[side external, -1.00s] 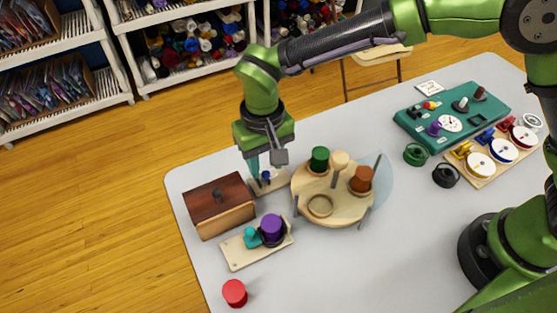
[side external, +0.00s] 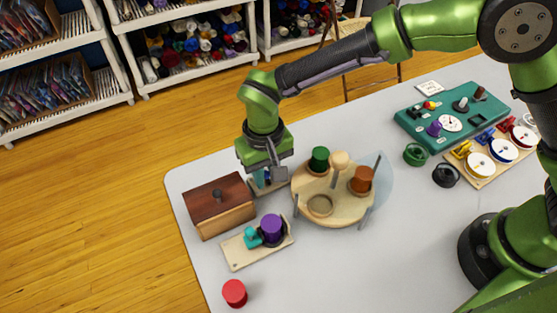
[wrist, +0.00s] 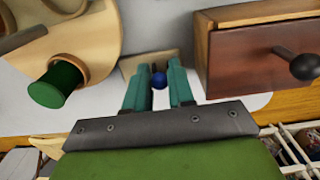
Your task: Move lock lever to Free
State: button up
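The knob appears to be the end of the lock lever; no Free marking can be read. My gripper (side external: 262,181) points down over this board. In the wrist view my gripper's two teal fingers (wrist: 158,76) stand apart, with the knob showing in the gap between them. I cannot tell whether they touch it. In the side view my gripper hides most of the board and lever.
The brown-topped drawer box (side external: 218,205) stands close left of my gripper. The wooden turntable (side external: 345,205), holding green and orange spools, is close right. A board with a purple spool (side external: 271,228) and a red cylinder (side external: 234,293) lie in front. A teal panel (side external: 410,120) is far right.

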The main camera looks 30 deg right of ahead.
jog(key=c, duration=0.3)
jog(key=shift+w+r, duration=0.3)
jog(key=shift+w, duration=1.4)
jog(key=shift+w+f, duration=0.25)
jog(key=shift+w, duration=0.45)
jog(key=o, duration=0.7)
